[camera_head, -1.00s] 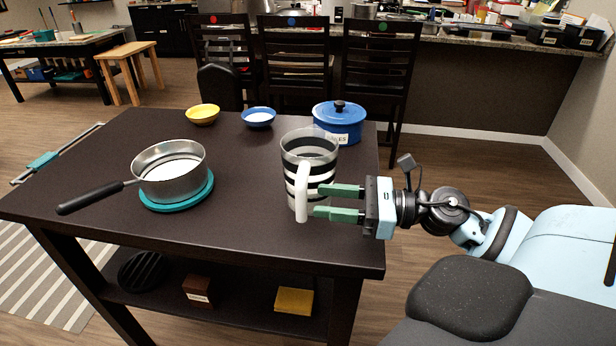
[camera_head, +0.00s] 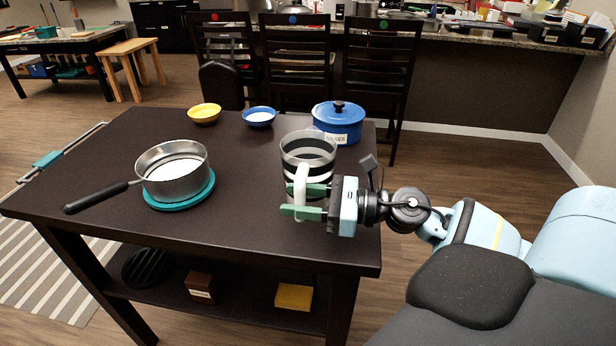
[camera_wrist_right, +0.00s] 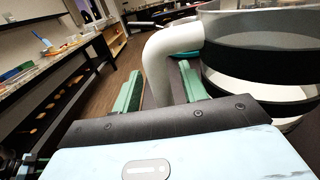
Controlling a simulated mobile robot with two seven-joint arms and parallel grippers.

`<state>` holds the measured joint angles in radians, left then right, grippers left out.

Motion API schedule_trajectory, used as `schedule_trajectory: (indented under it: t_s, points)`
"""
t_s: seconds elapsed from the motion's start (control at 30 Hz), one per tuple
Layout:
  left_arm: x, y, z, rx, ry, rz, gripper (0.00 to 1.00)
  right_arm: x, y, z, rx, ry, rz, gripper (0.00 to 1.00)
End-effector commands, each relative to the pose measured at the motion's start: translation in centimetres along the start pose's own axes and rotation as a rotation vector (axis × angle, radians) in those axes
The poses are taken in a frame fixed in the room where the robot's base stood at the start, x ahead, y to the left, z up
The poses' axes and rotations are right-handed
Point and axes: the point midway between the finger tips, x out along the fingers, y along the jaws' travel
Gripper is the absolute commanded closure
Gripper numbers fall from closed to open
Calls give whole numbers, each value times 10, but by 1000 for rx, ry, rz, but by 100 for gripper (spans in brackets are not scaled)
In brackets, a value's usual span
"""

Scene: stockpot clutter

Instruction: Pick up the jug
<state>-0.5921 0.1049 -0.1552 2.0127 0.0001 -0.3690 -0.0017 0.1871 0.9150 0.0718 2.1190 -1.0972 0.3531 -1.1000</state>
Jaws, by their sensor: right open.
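The jug (camera_head: 322,170) stands upright near the right end of the dark table; it is clear with black and white bands and has a white handle facing my right gripper. My right gripper (camera_head: 296,200) is open, its green fingers reaching to either side of the handle. In the right wrist view the handle (camera_wrist_right: 165,62) lies between the open fingers of the gripper (camera_wrist_right: 160,88), and the banded jug body (camera_wrist_right: 262,65) is at the right. I cannot tell whether a finger touches the handle. My left gripper is not in view.
A saucepan (camera_head: 180,186) sits on a teal trivet (camera_head: 208,196) at the left of the table (camera_head: 240,228). A blue lidded pot (camera_head: 322,120) stands behind the jug. A yellow bowl (camera_head: 204,111) and a blue bowl (camera_head: 250,119) are at the back edge. The table's middle is clear.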

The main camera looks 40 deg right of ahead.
Motion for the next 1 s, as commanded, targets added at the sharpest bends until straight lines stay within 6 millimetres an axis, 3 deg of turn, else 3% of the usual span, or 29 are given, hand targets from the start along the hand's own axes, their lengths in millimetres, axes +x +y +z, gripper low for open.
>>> schedule_trajectory:
  t_s: [0.17,0.5,1.0]
  points:
    - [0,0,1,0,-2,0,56,0,0,0,0,0,0,57]
    - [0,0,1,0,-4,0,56,0,0,0,0,0,0,100]
    - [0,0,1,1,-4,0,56,0,0,2,-4,-3,-1,100]
